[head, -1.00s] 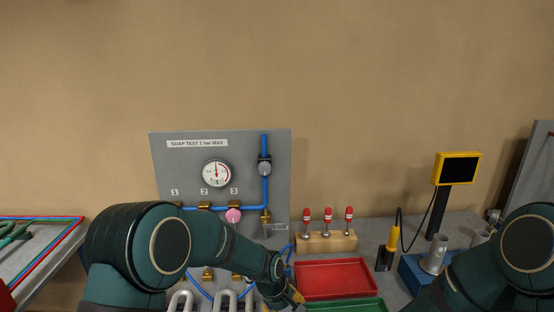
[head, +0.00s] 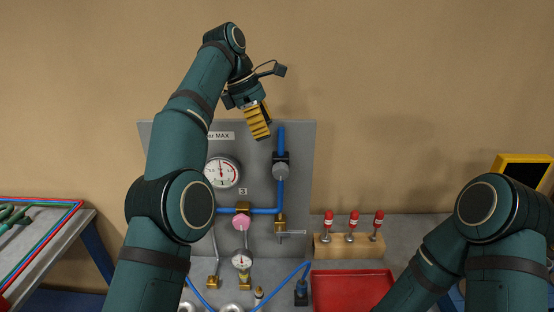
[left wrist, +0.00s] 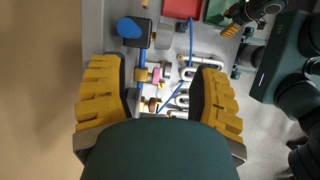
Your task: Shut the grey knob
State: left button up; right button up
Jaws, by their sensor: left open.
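The grey knob (head: 280,171) is a round knob on the black valve body of the upright blue pipe, at the right side of the grey panel. It also shows in the left wrist view (left wrist: 164,36), beside the blue pipe's top end. My left gripper (head: 261,132) is above and to the left of the knob, near the panel's top edge. It is open and empty, its yellow fingers apart in the left wrist view (left wrist: 157,72), and it does not touch the knob. My right gripper (left wrist: 232,29) shows small in the left wrist view; its jaws are unclear.
The panel (head: 300,190) carries a dial gauge (head: 222,171) and a pink knob (head: 241,222). Below are brass fittings and blue hoses. A wooden block (head: 327,246) with red-topped tools and a red tray (head: 350,290) stand at the right. The wall above is clear.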

aim_at(280, 164)
pick_arm(q)
jog(key=x, duration=1.3)
jog(key=shift+s+f, duration=0.1)
jog(key=shift+s, duration=0.1)
grip_shut()
